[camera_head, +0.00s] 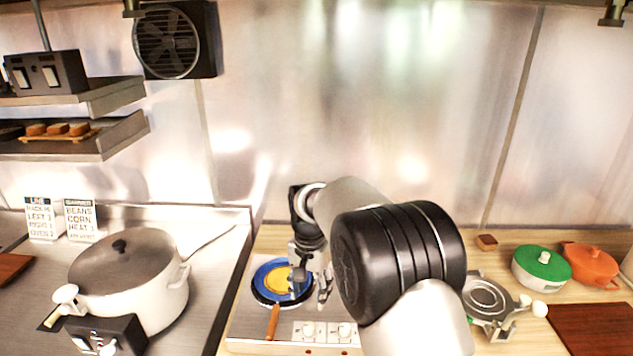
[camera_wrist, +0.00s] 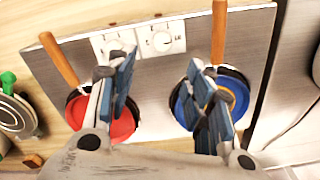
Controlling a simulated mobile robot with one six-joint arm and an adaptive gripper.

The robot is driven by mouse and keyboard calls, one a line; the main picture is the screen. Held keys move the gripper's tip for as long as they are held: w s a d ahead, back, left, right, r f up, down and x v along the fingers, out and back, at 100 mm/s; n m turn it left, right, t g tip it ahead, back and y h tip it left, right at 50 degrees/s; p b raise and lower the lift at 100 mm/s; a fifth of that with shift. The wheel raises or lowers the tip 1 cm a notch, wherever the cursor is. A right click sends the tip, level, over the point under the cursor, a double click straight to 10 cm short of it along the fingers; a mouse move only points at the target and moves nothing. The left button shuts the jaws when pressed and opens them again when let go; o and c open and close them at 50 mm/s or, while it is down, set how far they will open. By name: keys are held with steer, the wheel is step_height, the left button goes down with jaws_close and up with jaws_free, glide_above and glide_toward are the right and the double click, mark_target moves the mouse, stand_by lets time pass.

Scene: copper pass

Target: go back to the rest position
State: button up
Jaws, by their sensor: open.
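My gripper (camera_wrist: 162,75) is open and empty in the wrist view, its two fingers spread wide above the hob. In the head view my gripper (camera_head: 308,288) hangs over the hob, near the blue pan (camera_head: 262,293). The blue pan has a yellow and blue round inside and an orange-brown handle; it also shows in the wrist view (camera_wrist: 238,92), partly behind a finger. A red pan (camera_wrist: 122,126) with a similar handle lies beside it, partly hidden by the other finger. In the head view my arm hides the red pan.
The metal hob (camera_head: 250,341) has two white knob plates. A large white pot (camera_head: 135,300) stands at left. At right are a grey metal device (camera_head: 487,298), a green-lidded pot (camera_head: 541,264) and an orange pot (camera_head: 592,265). Shelves (camera_head: 110,140) hang at upper left.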

steer(key=s+d+r+n+t+b, duration=0.2)
steer(key=s+d+r+b, duration=0.1)
steer(key=s+d+r, duration=0.95)
steer(key=s+d+f+n+t+b, duration=0.1)
steer(key=s+d+f, duration=0.1)
steer(key=s, duration=0.8)
steer(key=s+d+f+n+t+b, duration=0.1)
steer(key=s+d+f+n, duration=0.1)
steer(key=s, duration=0.9)
steer(key=shift+t+b, duration=0.3)
steer(key=shift+b, duration=0.1)
steer(key=shift+r, duration=0.15)
